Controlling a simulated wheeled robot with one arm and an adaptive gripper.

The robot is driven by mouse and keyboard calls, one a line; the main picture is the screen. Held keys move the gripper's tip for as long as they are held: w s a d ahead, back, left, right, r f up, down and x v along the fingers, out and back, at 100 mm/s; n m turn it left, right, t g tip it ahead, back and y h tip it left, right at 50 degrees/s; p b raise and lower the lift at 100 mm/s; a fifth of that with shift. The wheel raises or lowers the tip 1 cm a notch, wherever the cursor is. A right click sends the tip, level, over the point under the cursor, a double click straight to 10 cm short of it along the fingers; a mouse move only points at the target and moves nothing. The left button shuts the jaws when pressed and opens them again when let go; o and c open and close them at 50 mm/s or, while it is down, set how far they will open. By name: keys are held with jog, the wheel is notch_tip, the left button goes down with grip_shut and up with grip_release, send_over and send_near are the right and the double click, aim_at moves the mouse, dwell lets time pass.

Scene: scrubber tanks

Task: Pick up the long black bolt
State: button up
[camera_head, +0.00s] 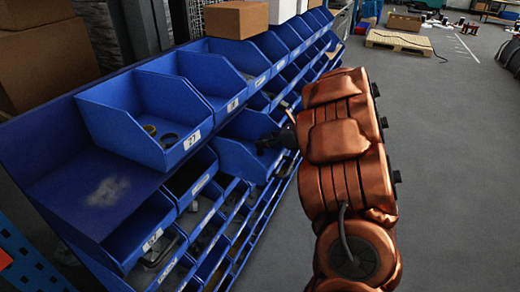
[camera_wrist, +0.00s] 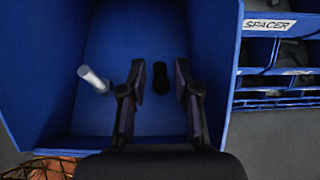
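In the wrist view a black object (camera_wrist: 160,92), seemingly the long black bolt, lies on the floor of a blue bin (camera_wrist: 45,60). It shows in the gap between the fingers of my gripper (camera_wrist: 160,74). The fingers are open, one on each side of it, with dark gaps between; I cannot tell how far above it they are. A light grey rod-shaped piece (camera_wrist: 94,79) lies to the left in the same bin. In the head view my gripper (camera_head: 272,141) is at a bin (camera_head: 235,152) in the second row; the black object cannot be made out there.
The blue rack has several bins. An upper bin (camera_head: 120,125) holds small round parts. A cardboard box (camera_head: 237,19) sits on top. A bin labelled SPACER (camera_wrist: 270,25) is right of mine. Open grey floor (camera_head: 450,170) lies right of the rack, with a pallet (camera_head: 399,41) farther back.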

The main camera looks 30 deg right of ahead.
grip_shut()
